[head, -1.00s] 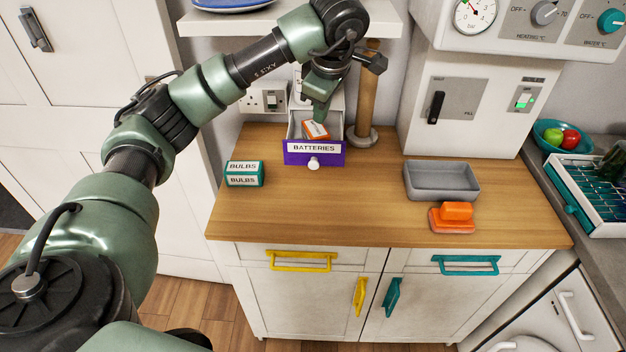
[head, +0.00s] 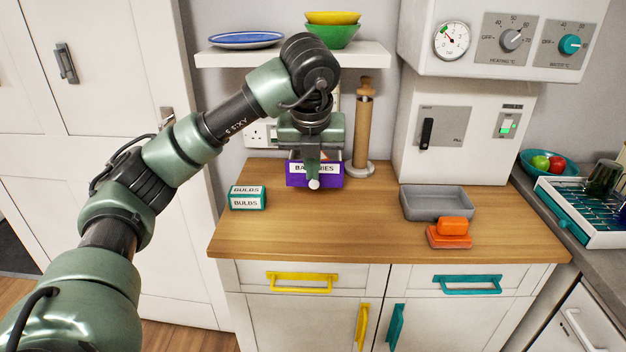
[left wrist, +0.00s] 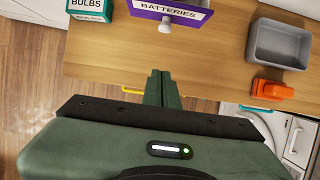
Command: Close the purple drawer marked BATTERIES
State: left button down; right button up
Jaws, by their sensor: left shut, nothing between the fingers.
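The purple drawer marked BATTERIES (head: 298,181) stands pulled out of its small white unit at the back of the wooden counter. A bit of an orange and white box (head: 325,155) shows inside it; my gripper hides the rest. Its white knob (head: 314,184) faces the front. My left gripper (head: 313,172) is shut and empty, pointing down before the middle of the drawer front and covering part of the label. In the left wrist view, the closed fingertips (left wrist: 162,74) are on the front side of the drawer (left wrist: 191,21), with a gap to its knob (left wrist: 166,25).
A teal BULBS box (head: 247,197) is left of the drawer. A wooden post on a grey base (head: 361,168) stands close on the right. A grey tray (head: 437,204) and an orange object (head: 450,234) lie further right. A shelf (head: 375,54) hangs above.

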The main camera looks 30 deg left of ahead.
aim_at(331, 175)
pick_arm(q)
jog(key=w+a+f+p, duration=0.2)
jog(key=w+a+f, duration=0.2)
jog(key=w+f, duration=0.2)
jog(key=shift+w+f, duration=0.15)
jog(key=shift+f, duration=1.05)
